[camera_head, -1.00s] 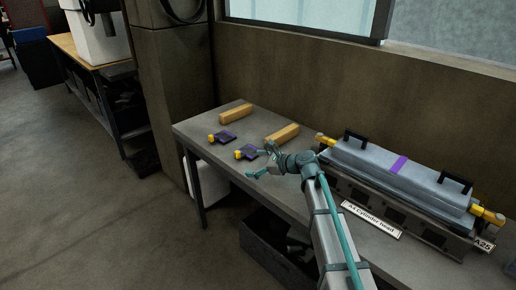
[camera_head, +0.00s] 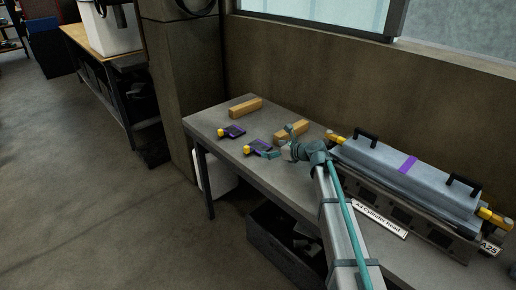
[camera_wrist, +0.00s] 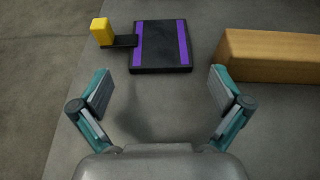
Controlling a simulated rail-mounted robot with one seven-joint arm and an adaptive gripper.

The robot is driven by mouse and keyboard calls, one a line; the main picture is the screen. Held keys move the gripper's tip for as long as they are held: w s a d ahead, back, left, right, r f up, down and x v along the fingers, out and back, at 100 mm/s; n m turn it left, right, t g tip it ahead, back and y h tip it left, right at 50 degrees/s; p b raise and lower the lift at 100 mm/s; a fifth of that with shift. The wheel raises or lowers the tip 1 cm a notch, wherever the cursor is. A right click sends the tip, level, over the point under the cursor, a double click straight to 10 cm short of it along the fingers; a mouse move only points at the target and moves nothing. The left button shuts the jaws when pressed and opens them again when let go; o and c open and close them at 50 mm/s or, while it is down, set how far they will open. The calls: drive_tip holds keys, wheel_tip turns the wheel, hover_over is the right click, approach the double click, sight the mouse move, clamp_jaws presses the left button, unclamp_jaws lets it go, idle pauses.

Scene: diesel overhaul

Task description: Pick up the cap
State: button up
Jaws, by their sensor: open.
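Two flat dark caps with purple stripes and yellow grips lie on the grey table: a far one (camera_head: 235,131) and a near one (camera_head: 257,146). In the wrist view one cap (camera_wrist: 161,58) lies ahead of and between my fingers, with its yellow grip (camera_wrist: 101,31) sticking out to the left. My gripper (camera_head: 280,143) is open and empty just right of the near cap. Its spread fingers also show in the wrist view (camera_wrist: 161,90), with bare table between them. The cap lies beyond the fingertips, and no contact shows. One finger partly covers the near cap in the head view.
A wooden block (camera_head: 291,132) lies close behind my gripper, and it is at the right in the wrist view (camera_wrist: 270,55). Another block (camera_head: 245,107) lies farther back. A large cylinder head (camera_head: 415,180) with handles fills the table's right side. A wall runs behind.

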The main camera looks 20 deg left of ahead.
sight(260, 147)
drive_tip(key=x, duration=0.5)
drive_tip(key=shift+r, duration=0.1)
drive_tip(key=shift+c, duration=0.2)
drive_tip(key=c, duration=1.1)
drive_tip(key=shift+c, duration=1)
drive_tip(key=shift+r, duration=0.15)
